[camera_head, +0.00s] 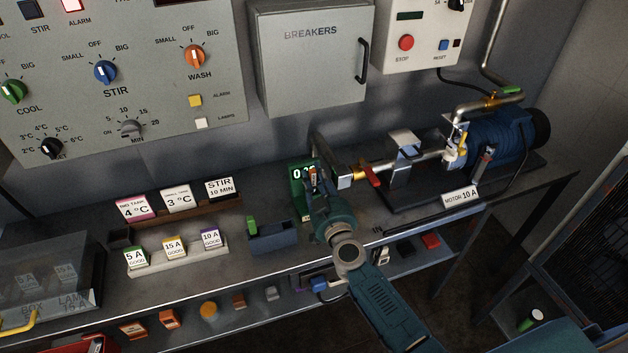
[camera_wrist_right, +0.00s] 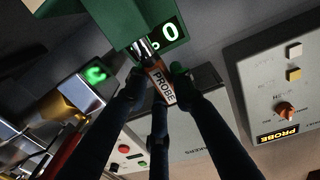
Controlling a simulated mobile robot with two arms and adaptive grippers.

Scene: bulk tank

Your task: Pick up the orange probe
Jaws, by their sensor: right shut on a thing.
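The orange probe (camera_wrist_right: 160,84), with a white label reading PROBE, is between the fingers of my right gripper (camera_wrist_right: 158,82) in the right wrist view. The gripper is shut on it. Its metal end meets a green box with a lit display (camera_wrist_right: 118,22); whether it sits inside or only touches cannot be told. In the head view my right gripper (camera_head: 317,182) is in front of the green box (camera_head: 298,190) on the bench and hides most of the probe. My left gripper is not in view.
A pipe with a red-handled valve (camera_head: 370,172) and a blue motor (camera_head: 500,135) stand to the right. A small dark-blue holder (camera_head: 273,237) and label racks (camera_head: 180,262) stand to the left. The breaker box (camera_head: 313,60) is on the wall behind.

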